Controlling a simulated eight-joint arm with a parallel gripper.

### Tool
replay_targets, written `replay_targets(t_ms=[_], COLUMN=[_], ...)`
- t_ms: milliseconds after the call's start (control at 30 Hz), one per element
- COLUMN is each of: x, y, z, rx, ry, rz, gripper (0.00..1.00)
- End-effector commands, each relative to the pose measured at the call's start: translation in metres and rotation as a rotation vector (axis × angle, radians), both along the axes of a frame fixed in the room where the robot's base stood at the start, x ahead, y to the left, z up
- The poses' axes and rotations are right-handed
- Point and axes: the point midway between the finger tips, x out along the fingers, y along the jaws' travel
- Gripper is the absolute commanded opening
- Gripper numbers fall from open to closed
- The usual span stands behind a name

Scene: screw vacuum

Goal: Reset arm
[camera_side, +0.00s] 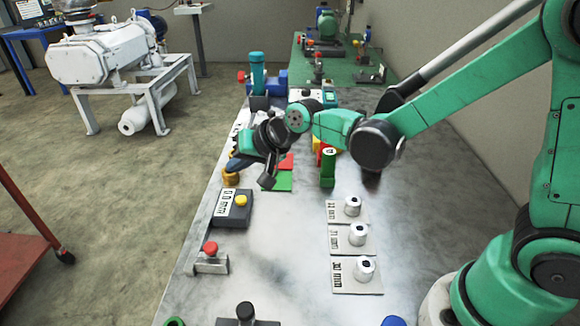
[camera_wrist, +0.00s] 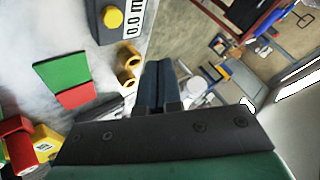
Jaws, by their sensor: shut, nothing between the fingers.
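My gripper (camera_side: 236,163) is over the left edge of the grey table, past the far end of the 0.0 mm box. In the wrist view my gripper (camera_wrist: 162,68) shows two dark blue fingers pressed together with nothing between them. My arm reaches in from the right, bent at the elbow, and stays clear of the table top. The fingertips look close to the brass rings (camera_wrist: 128,72), but I cannot tell the height between them.
The 0.0 mm box (camera_side: 233,208) with a yellow button and a red-button stand (camera_side: 211,259) line the left edge. Green (camera_side: 277,181) and red (camera_side: 286,161) pads lie flat beyond. Plates with metal pegs (camera_side: 358,237) stand right of centre. The table's middle is clear.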

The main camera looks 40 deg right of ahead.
Motion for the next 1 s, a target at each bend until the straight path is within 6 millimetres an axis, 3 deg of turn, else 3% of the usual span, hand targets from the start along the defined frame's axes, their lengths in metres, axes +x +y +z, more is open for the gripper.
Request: replay_targets(t_ms=[367, 667, 800, 1000], x=[-0.011, -0.08, -0.113, -0.139], y=[-0.01, -0.059, -0.077, -0.091], z=[0.011, 0.043, 0.045, 0.04], rx=[-0.047, -0.311, -0.422, -0.513], ry=[0.0, 0.023, 0.046, 0.07], rz=[0.017, 0.129, 0.184, 0.234], gripper=[0.0, 0.0, 0.0, 0.0])
